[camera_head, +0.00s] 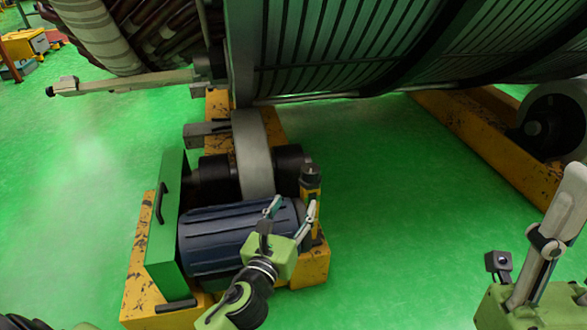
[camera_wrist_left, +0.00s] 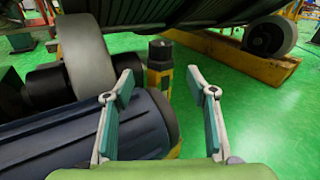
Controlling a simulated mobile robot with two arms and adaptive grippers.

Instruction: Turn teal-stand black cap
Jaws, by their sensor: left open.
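A round black cap (camera_head: 311,173) tops a short yellow post (camera_head: 309,196) at the right end of a blue motor in the head view. In the left wrist view the black cap (camera_wrist_left: 160,48) stands upright on its yellow post (camera_wrist_left: 158,83), straight ahead between my fingers. No teal stand can be made out. My left gripper (camera_head: 292,206) is open and empty, just short of the post, with its teal-padded fingers (camera_wrist_left: 159,84) spread apart. My right gripper (camera_head: 567,215) shows only partly at the right edge, and its jaw state is unclear.
The blue motor (camera_head: 235,235) lies beside the left gripper, with a grey roller (camera_head: 253,155) behind it. A green plate (camera_head: 165,225) stands at its left. The large ribbed stator (camera_head: 340,45) hangs over the back. Green floor right of the post (camera_head: 400,200) is clear.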

